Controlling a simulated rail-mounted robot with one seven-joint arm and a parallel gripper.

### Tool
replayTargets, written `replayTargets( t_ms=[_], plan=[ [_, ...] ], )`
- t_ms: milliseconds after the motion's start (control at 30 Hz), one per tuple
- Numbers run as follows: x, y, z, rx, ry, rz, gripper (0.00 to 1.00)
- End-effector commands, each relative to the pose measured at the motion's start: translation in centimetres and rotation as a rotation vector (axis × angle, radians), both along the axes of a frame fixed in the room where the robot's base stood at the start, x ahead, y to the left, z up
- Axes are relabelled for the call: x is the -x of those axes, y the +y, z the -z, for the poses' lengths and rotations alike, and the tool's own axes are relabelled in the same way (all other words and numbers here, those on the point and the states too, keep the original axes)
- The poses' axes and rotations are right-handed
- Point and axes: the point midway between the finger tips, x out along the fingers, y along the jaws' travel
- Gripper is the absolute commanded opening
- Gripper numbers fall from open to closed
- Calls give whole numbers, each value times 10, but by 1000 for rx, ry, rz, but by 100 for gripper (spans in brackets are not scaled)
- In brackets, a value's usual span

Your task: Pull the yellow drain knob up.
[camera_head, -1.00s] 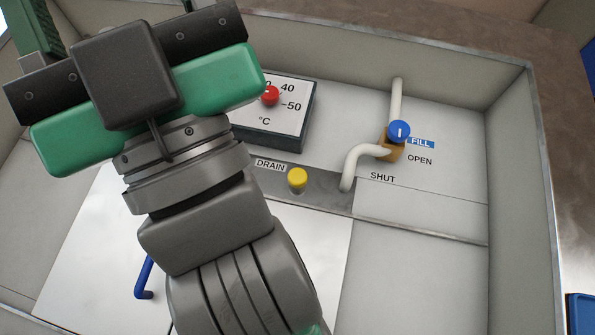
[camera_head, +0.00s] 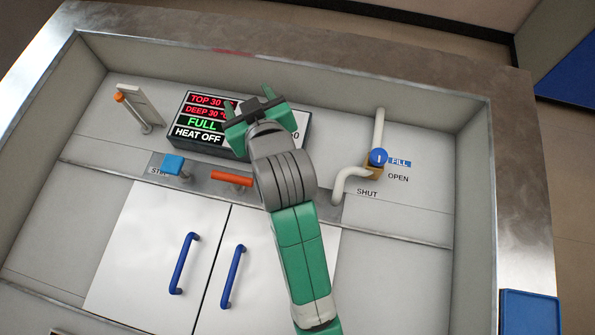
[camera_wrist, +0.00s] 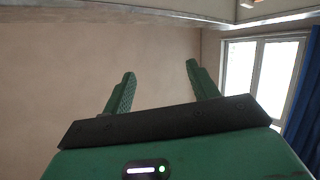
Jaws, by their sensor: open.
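The yellow drain knob does not show in either view now; my arm covers the part of the grey strip left of the white pipe in the head view. My gripper (camera_head: 254,98) is over the display box (camera_head: 196,146), its fingers pointing toward the back wall of the basin. In the wrist view my gripper (camera_wrist: 161,72) is open, with nothing between its two green fingers.
A blue fill knob (camera_head: 379,157) sits on the white pipe (camera_head: 345,181) at right. An orange-red handle (camera_head: 231,178) and a blue knob (camera_head: 173,165) stand left of my arm. White doors with blue handles (camera_head: 185,263) lie nearer. The wrist view faces a bare wall (camera_wrist: 60,75) and window.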

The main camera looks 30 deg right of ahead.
Motion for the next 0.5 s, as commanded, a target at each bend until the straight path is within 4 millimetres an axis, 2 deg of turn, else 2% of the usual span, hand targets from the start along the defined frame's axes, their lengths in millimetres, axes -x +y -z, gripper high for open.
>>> replayTargets(
  t_ms=[33,100,200,233,300,400,500],
  plan=[
    [10,-13,13,-8,150,3,59],
    [34,-27,67,-24,347,-8,59],
    [80,-38,128,-59,574,-31,59],
    [94,-39,142,-69,627,-40,59],
    [121,-40,168,-94,723,-55,59],
    [144,-40,190,-114,797,-70,59],
    [150,-40,199,-121,817,-75,59]
  ],
)
